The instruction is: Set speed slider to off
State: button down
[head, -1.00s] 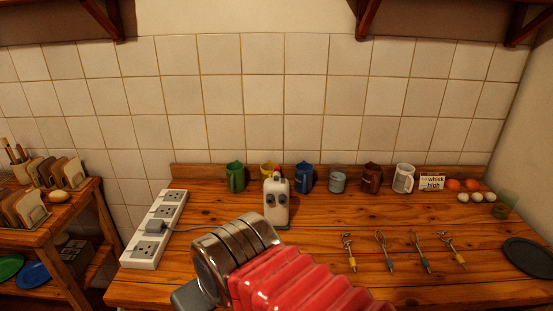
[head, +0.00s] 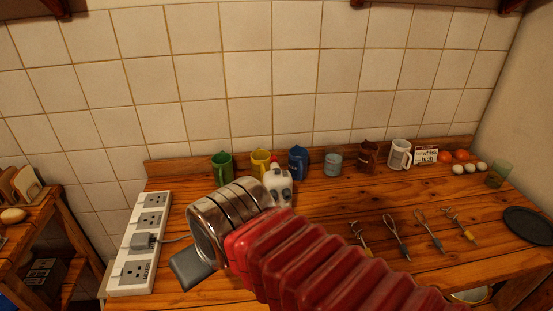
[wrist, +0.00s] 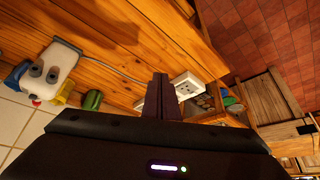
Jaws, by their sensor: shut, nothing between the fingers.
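A white hand mixer (head: 279,182) stands on the wooden counter, its two dark round sockets facing me. In the head view my arm hides its lower part. A small red part (head: 274,162) shows at its top. The mixer also appears at the left of the wrist view (wrist: 53,70), with the red part at its lower end; no slider marking can be read. My gripper (wrist: 161,95) is shut and empty in the wrist view, to the right of the mixer and apart from it. In the head view my arm covers the fingers.
A white power strip (head: 140,240) with a grey plug and cable lies at the counter's left. Several mugs, including a green one (head: 222,167), line the back. Several beaters (head: 397,236) lie right of my arm. A card (head: 426,156), eggs and a dark plate (head: 530,226) are farther right.

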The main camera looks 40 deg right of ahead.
notch_tip(320, 180, up, 10)
jog(key=m+g+h, duration=0.2)
jog(key=m, duration=0.5)
send_over(276, 168)
jog(key=s+a, duration=0.2)
jog(key=s, duration=0.1)
jog(key=shift+s+r, duration=0.1)
jog(key=shift+s, duration=0.1)
jog(key=shift+x, duration=5)
jog(key=shift+s, duration=0.2)
jog(key=shift+s, duration=0.1)
